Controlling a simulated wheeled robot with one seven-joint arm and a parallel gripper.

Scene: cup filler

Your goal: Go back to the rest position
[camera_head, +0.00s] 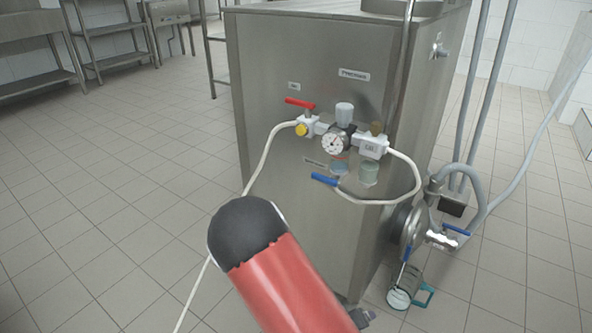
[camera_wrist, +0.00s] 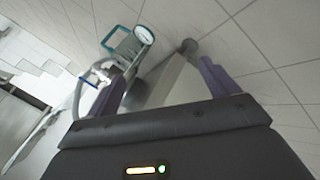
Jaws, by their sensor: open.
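My gripper (camera_wrist: 162,72) shows in the wrist view with its two purple fingers apart and nothing between them. Its dark body fills the bottom of that view. In the head view my red and black arm crosses the lower middle, and the fingers cannot be made out there. A clear cup with a teal handle (camera_head: 398,298) is low at the right of the steel machine, below a blue-handled valve (camera_head: 441,238). The cup also shows in the wrist view (camera_wrist: 144,34), beyond the fingers and apart from them.
The steel machine (camera_head: 300,70) stands close beyond my arm, with a pressure gauge (camera_head: 336,143), levers and a white hose (camera_head: 264,150) on its front. Grey pipes (camera_head: 483,100) run at its right. The tiled floor (camera_head: 100,215) at the left is clear.

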